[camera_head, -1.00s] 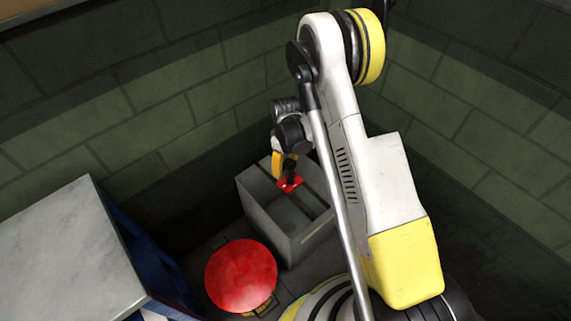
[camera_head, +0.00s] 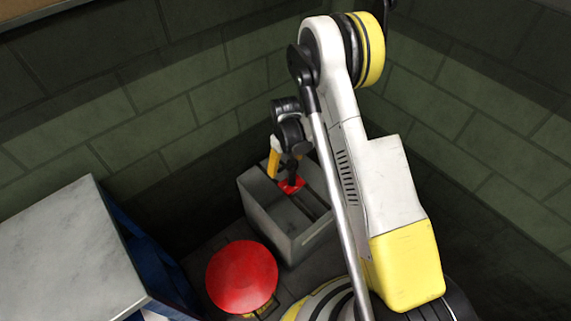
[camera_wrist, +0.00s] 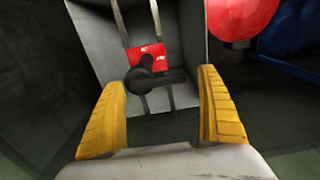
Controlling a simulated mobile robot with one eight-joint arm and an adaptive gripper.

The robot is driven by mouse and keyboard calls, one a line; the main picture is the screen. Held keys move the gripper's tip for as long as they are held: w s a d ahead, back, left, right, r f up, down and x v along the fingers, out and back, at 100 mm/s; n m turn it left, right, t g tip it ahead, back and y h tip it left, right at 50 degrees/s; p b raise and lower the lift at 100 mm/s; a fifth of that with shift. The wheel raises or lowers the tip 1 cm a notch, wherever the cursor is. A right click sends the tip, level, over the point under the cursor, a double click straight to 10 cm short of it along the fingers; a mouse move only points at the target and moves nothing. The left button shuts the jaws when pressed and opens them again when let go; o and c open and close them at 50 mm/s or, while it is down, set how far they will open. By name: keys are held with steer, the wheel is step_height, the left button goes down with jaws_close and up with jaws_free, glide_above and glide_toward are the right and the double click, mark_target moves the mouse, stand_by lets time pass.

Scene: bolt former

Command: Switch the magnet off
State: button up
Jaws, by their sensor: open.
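The magnet appears to be the grey block (camera_head: 272,215) with two dark strips along its top. A red plate (camera_head: 291,184) with a black lever on it sits on the block. In the wrist view, the red plate (camera_wrist: 147,57) lies across the strips, and the black lever (camera_wrist: 158,80) has a round knob and an arm pointing right. My gripper (camera_wrist: 160,82) is open, with its yellow fingers spread to the left and right of the lever. I cannot tell whether a finger touches it. In the head view my wrist partly hides the lever.
A large red round button (camera_head: 242,276) stands in front of the block, at left; it also shows in the wrist view (camera_wrist: 240,18). A grey-topped blue cabinet (camera_head: 65,255) is at far left. Brick walls (camera_head: 215,95) close off the back and right.

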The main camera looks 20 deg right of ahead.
step_height(320, 180, up, 12)
stand_by(0.5)
steer(key=shift+r, duration=0.1)
step_height(320, 180, up, 10)
steer(key=t, duration=0.1)
glide_above(285, 166)
steer(key=s, duration=0.3)
steer(key=s+r+m+t, duration=0.2)
steer(key=s+r, duration=0.4)
steer(key=r, duration=0.2)
steer(key=s+r+m+t, duration=0.2)
steer(key=s+r+t, duration=0.2)
steer(key=s, duration=1)
steer(key=shift+s+a+r, duration=0.15)
steer(key=shift+a+r, duration=0.15)
steer(key=shift+r, duration=0.15)
